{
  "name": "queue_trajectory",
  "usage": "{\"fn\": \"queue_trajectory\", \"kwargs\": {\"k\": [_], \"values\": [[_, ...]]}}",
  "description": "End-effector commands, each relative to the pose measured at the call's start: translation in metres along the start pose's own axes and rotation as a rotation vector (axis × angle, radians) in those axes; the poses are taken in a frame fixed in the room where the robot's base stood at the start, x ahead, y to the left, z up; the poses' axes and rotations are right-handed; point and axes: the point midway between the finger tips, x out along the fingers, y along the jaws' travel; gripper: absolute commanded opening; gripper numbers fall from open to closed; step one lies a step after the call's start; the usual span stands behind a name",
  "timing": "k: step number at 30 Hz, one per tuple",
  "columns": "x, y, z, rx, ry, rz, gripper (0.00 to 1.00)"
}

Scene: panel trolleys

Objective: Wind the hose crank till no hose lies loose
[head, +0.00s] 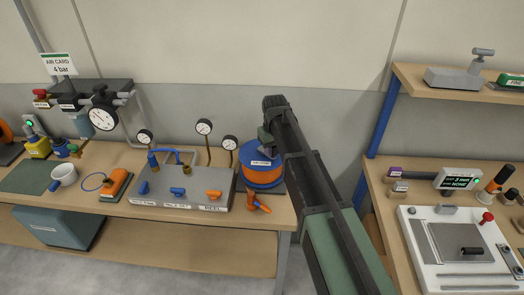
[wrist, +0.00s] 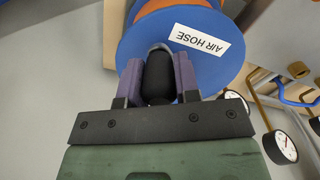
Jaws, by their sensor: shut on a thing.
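The hose reel (head: 262,176) stands at the right end of the left bench, with blue flanges and orange hose between them. In the wrist view its blue flange (wrist: 205,62) carries an AIR HOSE label. My gripper (wrist: 158,80) has its two purple fingers closed on the black crank knob (wrist: 158,73), one finger on each side. In the head view my gripper (head: 266,138) is over the reel and the knob cannot be made out. An orange hose end (head: 257,203) lies on the bench in front of the reel. Any other loose hose is hidden or too small to tell.
A grey valve panel (head: 183,185) stands just left of the reel, with gauges (head: 204,127) behind. A blue post (head: 382,125) and a second bench (head: 385,205) are to the right.

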Motion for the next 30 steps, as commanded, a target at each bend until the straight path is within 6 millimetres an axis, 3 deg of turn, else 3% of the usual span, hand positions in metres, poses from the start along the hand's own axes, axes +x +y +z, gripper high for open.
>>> {"fn": "queue_trajectory", "kwargs": {"k": [4,26,27,30], "values": [[0.000,-0.010,0.001,-0.002,0.004,-0.001,0.05],[0.000,-0.024,0.000,-0.001,0.004,0.000,0.05],[0.000,-0.024,0.000,-0.001,0.004,0.000,0.33],[0.000,-0.024,0.000,0.000,0.003,0.000,0.48]]}}
